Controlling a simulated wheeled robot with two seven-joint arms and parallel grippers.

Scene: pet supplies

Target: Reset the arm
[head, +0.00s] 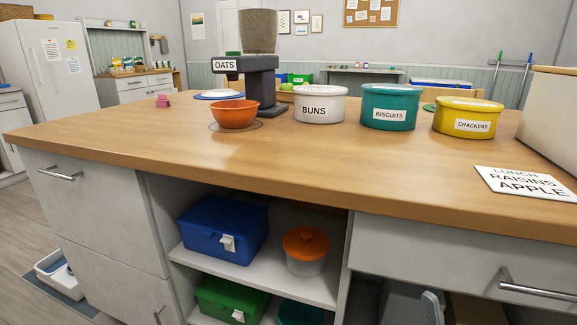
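Neither of my grippers can be made out in the head view. The wooden counter (330,160) fills the middle of the view. An orange bowl (234,115) stands on it under the grey dispenser (262,75) labelled OATS.
A white BUNS tub (320,105), a teal BISCUITS tub (389,107) and a yellow CRACKERS tub (468,118) stand in a row. A lunch note (525,182) lies at the right. Below, an open shelf holds a blue box (222,230) and an orange-lidded jar (306,252). The counter's front is clear.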

